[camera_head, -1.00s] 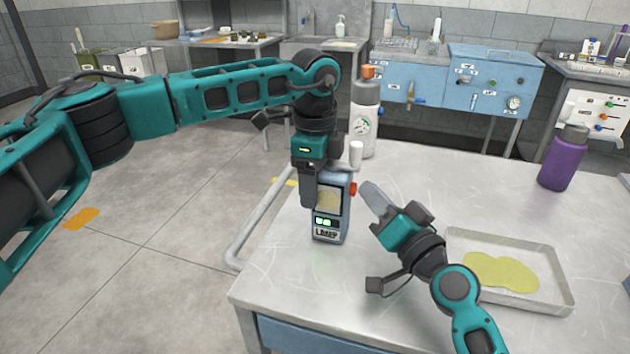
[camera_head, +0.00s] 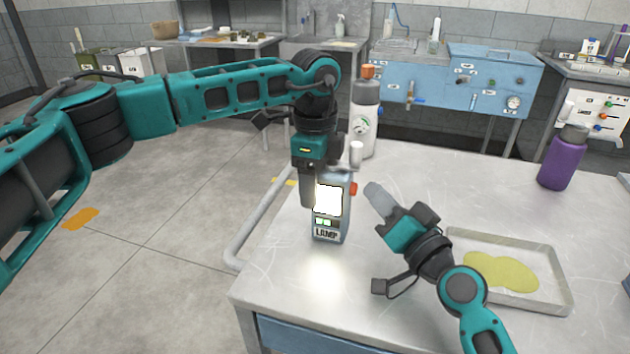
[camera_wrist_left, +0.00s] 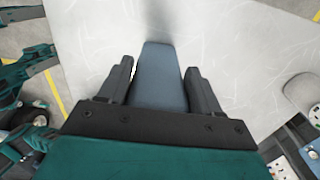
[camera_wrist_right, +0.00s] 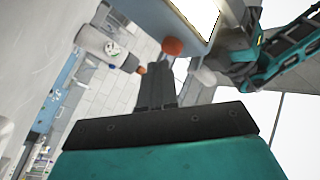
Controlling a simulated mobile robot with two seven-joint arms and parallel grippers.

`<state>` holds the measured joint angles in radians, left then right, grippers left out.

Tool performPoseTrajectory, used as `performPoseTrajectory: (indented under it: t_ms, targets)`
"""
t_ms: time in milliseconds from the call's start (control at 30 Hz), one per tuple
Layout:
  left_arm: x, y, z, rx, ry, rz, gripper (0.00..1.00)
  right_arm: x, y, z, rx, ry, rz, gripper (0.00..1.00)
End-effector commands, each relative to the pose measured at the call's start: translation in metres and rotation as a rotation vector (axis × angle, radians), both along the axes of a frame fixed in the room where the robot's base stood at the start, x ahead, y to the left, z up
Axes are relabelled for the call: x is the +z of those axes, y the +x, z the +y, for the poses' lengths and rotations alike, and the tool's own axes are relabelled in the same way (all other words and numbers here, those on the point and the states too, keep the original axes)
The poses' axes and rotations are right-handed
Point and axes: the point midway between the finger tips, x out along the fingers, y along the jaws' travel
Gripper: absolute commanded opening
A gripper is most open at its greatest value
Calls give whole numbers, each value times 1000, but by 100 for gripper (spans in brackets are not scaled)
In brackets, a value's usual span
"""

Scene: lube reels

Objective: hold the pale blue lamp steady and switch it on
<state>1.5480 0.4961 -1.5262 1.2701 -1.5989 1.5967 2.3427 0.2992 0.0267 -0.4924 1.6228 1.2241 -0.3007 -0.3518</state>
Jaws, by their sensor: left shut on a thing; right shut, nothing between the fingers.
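The pale blue lamp (camera_head: 330,222) stands upright on the metal table near its left edge. Its front panel glows bright white and a patch of light lies on the table before it. An orange-red button (camera_head: 353,188) sits on its right side; it also shows in the right wrist view (camera_wrist_right: 172,46). My left gripper (camera_head: 312,195) is shut on the lamp's upper body from above; the left wrist view shows the blue top (camera_wrist_left: 162,80) between the fingers. My right gripper (camera_head: 373,190) is shut and empty, its fingertips a little right of the button, apart from it.
A white bottle with an orange cap (camera_head: 365,120) stands behind the lamp. A tray (camera_head: 555,290) with a yellow patch lies at right, beside my right arm. A purple bottle (camera_head: 562,160) stands at the far right. The table's middle is clear.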

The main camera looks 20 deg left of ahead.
Motion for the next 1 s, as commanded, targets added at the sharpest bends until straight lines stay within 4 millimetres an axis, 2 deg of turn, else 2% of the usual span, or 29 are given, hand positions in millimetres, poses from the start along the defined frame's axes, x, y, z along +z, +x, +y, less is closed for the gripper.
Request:
performPoseTrajectory:
  t_ms: [600,1000]
  targets:
    - [1,1,1,2,1,-1,17,0,0,-54,-2,-2,0,0]
    - [1,1,1,2,1,-1,17,0,0,-60,-1,0,0,0]
